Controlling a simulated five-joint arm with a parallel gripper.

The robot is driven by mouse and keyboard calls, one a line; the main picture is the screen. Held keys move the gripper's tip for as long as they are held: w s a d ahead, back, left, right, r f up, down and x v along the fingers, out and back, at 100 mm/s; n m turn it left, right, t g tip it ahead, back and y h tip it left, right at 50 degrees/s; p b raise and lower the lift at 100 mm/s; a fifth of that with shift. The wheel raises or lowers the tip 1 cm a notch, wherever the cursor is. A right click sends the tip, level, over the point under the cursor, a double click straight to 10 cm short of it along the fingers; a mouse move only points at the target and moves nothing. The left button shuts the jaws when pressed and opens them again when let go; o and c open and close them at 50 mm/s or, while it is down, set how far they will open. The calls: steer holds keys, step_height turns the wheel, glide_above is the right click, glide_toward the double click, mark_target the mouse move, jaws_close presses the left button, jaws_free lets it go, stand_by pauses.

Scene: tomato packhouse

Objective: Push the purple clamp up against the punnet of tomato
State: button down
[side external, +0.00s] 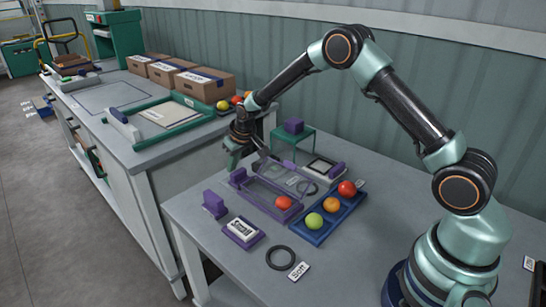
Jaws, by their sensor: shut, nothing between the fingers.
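A clear punnet (285,176) with a red tomato (283,203) in it lies in a purple frame (262,205) on the grey table. A purple piece (238,176) stands at the frame's far left end, and an upright purple bracket (214,205) stands apart to the left; I cannot tell for sure which is the clamp. My gripper (232,165) is shut and empty, pointing down just above or behind the purple piece at the frame's end. I cannot tell whether it touches it. The contact between that piece and the punnet is too small to make out.
A blue tray (316,238) with green, orange and red tomatoes lies right of the frame. A purple holder labelled Small (243,230) and a black ring (280,258) lie in front. A green stand (291,145) bears a purple block (294,126) behind. The near-left table is clear.

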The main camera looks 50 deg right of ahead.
steer(key=shift+r, duration=2.25)
step_height(320, 180, up, 10)
glide_above(244, 181)
steer(key=s+r, duration=0.5)
steer(key=s, duration=0.2)
steer(key=s+r+t, duration=0.1)
steer(key=s+r, duration=0.1)
steer(key=s, duration=1.5)
steer(key=shift+s+a+r, duration=0.15)
steer(key=shift+a+r, duration=0.1)
steer(key=shift+a, duration=0.15)
